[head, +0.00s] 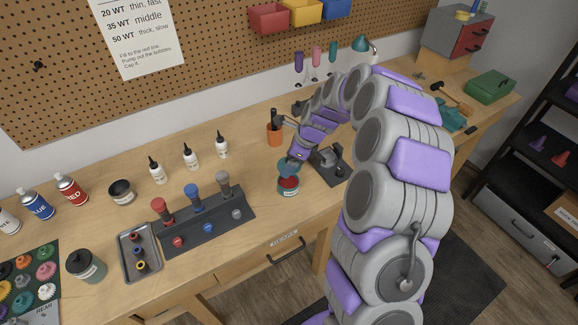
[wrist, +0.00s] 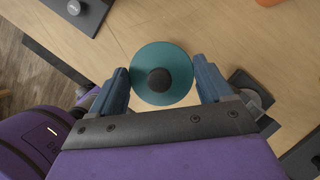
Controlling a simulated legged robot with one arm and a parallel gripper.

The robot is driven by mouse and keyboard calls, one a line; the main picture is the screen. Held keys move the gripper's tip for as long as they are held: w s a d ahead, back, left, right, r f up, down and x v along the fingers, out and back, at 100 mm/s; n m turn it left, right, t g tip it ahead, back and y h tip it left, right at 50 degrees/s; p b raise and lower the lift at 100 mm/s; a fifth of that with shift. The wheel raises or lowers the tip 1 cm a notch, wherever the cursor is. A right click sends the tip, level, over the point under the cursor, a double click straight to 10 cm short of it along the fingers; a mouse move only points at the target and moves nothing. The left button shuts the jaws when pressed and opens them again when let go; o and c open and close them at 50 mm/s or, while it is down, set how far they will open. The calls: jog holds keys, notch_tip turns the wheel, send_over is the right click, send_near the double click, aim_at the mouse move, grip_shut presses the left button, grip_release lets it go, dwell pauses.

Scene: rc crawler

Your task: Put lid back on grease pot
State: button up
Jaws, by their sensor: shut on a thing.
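The teal round lid (wrist: 150,62) with a black knob lies between my two fingers in the wrist view. My gripper (wrist: 162,70) is shut on it. In the head view my gripper (head: 294,162) hangs over the workbench, with the lid (head: 286,167) at its tip. The grease pot (head: 289,190) stands upright on the bench just below the lid, with red showing in its open top. The lid sits close over the pot's far side; I cannot tell whether they touch. In the wrist view the lid hides what lies under it.
A dark stand (head: 330,165) is close to the right of the pot. A dark rack with coloured-capped shock bodies (head: 205,222) is to the left. An orange cup (head: 275,133) and white bottles (head: 190,156) stand behind. The bench's front edge is near the pot.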

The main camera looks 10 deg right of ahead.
notch_tip(320, 180, down, 2)
jog(key=shift+d+f+b, duration=0.1)
jog(key=shift+b, duration=0.85)
jog(key=shift+b+x, duration=0.75)
jog(key=shift+x, duration=0.05)
jog(key=shift+s+f+p, duration=0.25)
jog(key=shift+f+p, duration=0.1)
jog(key=shift+f, duration=0.45)
jog(key=shift+d+f, duration=0.2)
jog(key=shift+f, duration=0.1)
jog(key=shift+a, duration=0.15)
jog(key=shift+r+p, duration=0.1)
jog(key=shift+p, duration=0.9)
jog(key=shift+f+p, duration=0.2)
jog(key=shift+p, duration=1.25)
dwell(0.3)
dwell(0.4)
